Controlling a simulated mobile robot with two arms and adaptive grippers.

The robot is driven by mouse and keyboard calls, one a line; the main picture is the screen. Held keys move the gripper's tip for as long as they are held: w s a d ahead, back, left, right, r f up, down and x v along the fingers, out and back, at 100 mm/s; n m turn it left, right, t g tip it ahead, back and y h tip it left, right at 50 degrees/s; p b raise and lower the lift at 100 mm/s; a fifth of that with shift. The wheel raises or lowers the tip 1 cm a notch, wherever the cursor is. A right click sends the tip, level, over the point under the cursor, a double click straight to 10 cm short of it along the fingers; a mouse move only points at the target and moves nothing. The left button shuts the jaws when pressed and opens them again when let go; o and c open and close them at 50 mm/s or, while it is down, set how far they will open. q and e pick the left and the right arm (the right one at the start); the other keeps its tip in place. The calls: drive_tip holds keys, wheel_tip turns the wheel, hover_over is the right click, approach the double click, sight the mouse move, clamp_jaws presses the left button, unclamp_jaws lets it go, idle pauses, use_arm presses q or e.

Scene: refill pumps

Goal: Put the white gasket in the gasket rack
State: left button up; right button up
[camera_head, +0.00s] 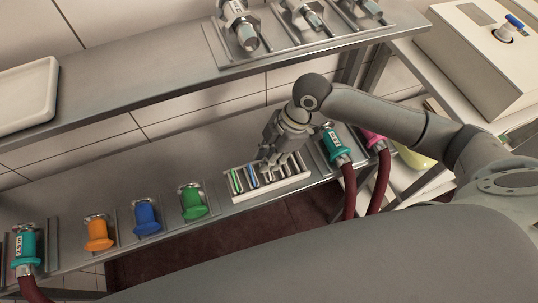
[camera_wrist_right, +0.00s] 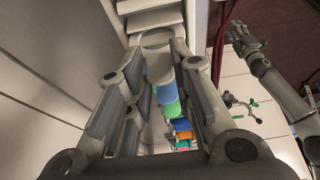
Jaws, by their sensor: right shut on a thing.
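The white gasket rack (camera_head: 272,190) lies on the lower metal shelf in the head view. Coloured gaskets, among them green and blue ones, stand in its left slots. My right gripper (camera_head: 274,156) points down over the rack's middle and hides part of it. In the right wrist view, my right gripper (camera_wrist_right: 157,45) is shut on a pale round disc, the white gasket (camera_wrist_right: 157,38), between its fingertips. Blue and green gaskets (camera_wrist_right: 168,92) show behind it. I cannot tell whether the white gasket touches a slot. My left gripper (camera_wrist_right: 243,40) is small in the wrist view, away from the rack.
Orange (camera_head: 98,233), blue (camera_head: 146,217) and green (camera_head: 192,202) nozzles stand left of the rack. A teal nozzle with a dark red hose (camera_head: 348,185) stands close to its right. The upper shelf (camera_head: 190,85) overhangs behind. A white tray (camera_head: 28,95) lies upper left.

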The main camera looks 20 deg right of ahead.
drive_tip(key=shift+f, duration=0.15)
drive_tip(key=o, duration=0.8)
drive_tip(key=v, duration=1.2)
